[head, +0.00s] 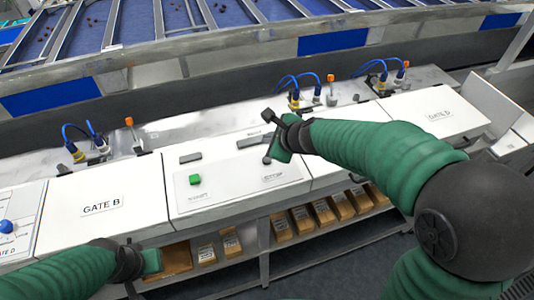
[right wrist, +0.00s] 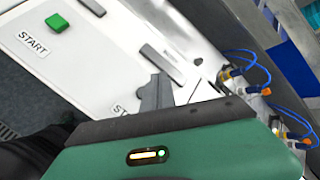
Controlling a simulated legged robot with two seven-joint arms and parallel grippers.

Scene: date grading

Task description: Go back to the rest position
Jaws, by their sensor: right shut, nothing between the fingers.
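My right gripper (head: 267,159) is at the right part of the white control panel (head: 232,205), by a label that looks like STOP. It is shut and empty. In the right wrist view its dark fingers (right wrist: 155,92) lie over the panel and partly cover the STOP lettering. No stop button shows. I cannot tell whether the fingertips touch the panel. The green start button (head: 195,179) is left of the gripper and shows in the wrist view (right wrist: 57,23). My left gripper (head: 131,289) is low at the front left, partly hidden and cut by the picture edge.
Blue cables and orange-capped fittings (head: 331,90) stand behind. Boxes (head: 303,220) sit on a shelf below. A conveyor (head: 200,22) runs along the back.

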